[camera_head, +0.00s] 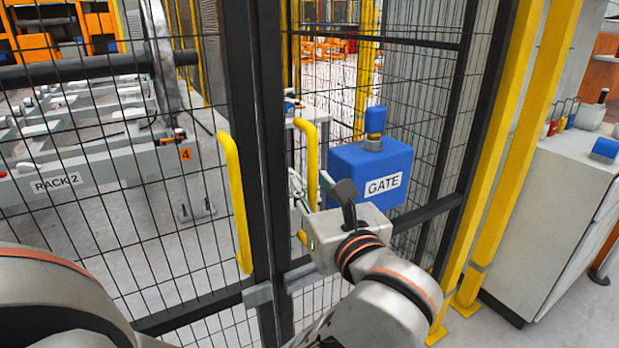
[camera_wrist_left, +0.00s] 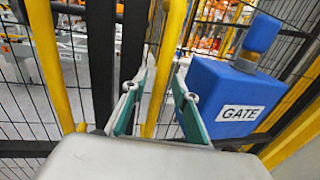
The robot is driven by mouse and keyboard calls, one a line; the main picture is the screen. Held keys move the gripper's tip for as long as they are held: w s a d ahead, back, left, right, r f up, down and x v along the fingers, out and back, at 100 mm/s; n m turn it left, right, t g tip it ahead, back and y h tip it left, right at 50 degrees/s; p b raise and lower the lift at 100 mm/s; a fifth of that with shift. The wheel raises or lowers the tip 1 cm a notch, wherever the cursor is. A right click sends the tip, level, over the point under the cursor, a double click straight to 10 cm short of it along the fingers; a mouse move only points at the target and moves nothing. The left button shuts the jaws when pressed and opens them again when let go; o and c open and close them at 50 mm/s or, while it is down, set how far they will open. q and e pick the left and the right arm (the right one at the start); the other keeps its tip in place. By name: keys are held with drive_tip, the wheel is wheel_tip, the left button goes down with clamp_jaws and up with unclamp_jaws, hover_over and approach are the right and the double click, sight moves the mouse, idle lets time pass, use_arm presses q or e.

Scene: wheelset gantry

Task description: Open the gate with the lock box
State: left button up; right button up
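The gate is a black mesh panel in a dark frame, with a dark post (camera_head: 255,130) beside it. The blue lock box (camera_head: 348,172), labelled GATE, is at the mesh just right of my left gripper, with a blue and brass piece (camera_head: 375,122) on top. It also shows in the left wrist view (camera_wrist_left: 205,82). A yellow upright handle (camera_head: 311,140) stands left of the box. My left gripper (camera_wrist_left: 157,88) is open, with its two fingers on either side of this handle (camera_wrist_left: 170,60); contact cannot be told. My right gripper is out of view.
A second yellow handle (camera_head: 233,190) is on the mesh left of the post. A yellow post (camera_head: 510,150) and a grey cabinet (camera_head: 555,190) stand at the right. Behind the mesh is a rack (camera_head: 85,180) labelled RACK 2.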

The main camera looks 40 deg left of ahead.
use_arm(q)
drive_tip(key=shift+w+a, duration=0.15)
drive_tip(key=shift+a, duration=0.1)
drive_tip(key=shift+d, duration=0.1)
clamp_jaws()
drive_tip(key=shift+d, duration=0.1)
